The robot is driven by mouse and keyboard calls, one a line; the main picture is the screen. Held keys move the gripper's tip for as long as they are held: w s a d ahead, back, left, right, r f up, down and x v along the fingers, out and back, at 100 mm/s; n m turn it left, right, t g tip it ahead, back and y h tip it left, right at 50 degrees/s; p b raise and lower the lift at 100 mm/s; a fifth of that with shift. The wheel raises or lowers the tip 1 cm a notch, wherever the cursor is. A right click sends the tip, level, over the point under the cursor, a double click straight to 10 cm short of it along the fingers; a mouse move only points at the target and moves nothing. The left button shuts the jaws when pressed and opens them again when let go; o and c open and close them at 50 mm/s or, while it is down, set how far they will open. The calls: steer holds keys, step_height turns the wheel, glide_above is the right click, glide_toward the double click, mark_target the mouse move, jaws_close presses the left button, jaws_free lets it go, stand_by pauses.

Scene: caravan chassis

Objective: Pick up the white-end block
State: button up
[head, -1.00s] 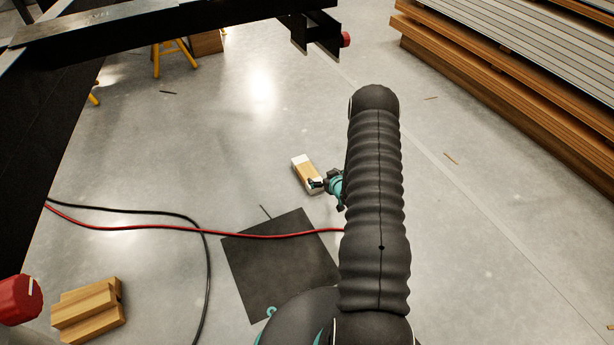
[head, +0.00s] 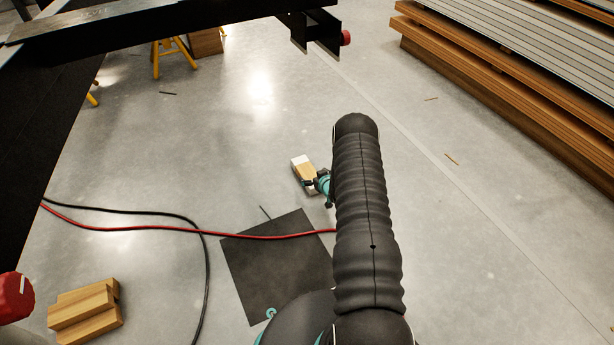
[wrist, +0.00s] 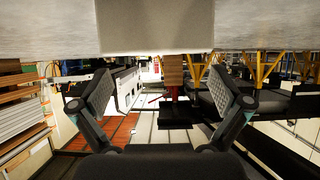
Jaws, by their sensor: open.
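The white-end block (head: 303,168) lies on the grey floor in the head view, with its white end facing away and a wooden-coloured body. My gripper (head: 315,184) is low at the block's near end, and its fingers partly cover that end. Whether they touch it is unclear. In the wrist view, which shows the scene upside down, my gripper (wrist: 160,88) is open with its two fingers spread wide. A pale, flat block face (wrist: 155,25) fills the top middle, beyond the fingertips. Nothing is between the fingers.
A dark mat (head: 275,265) lies nearer me, crossed by a red cable (head: 265,237). A black cable (head: 207,270) runs left of it. Stacked wooden blocks (head: 85,312) sit lower left. A black chassis beam (head: 180,22) spans the top left. Floor beyond the block is clear.

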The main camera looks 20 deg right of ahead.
mark_target(308, 171)
steer(key=x, duration=0.4)
steer(key=shift+b, duration=0.3)
steer(key=c, duration=1.4)
steer(key=shift+c, duration=0.3)
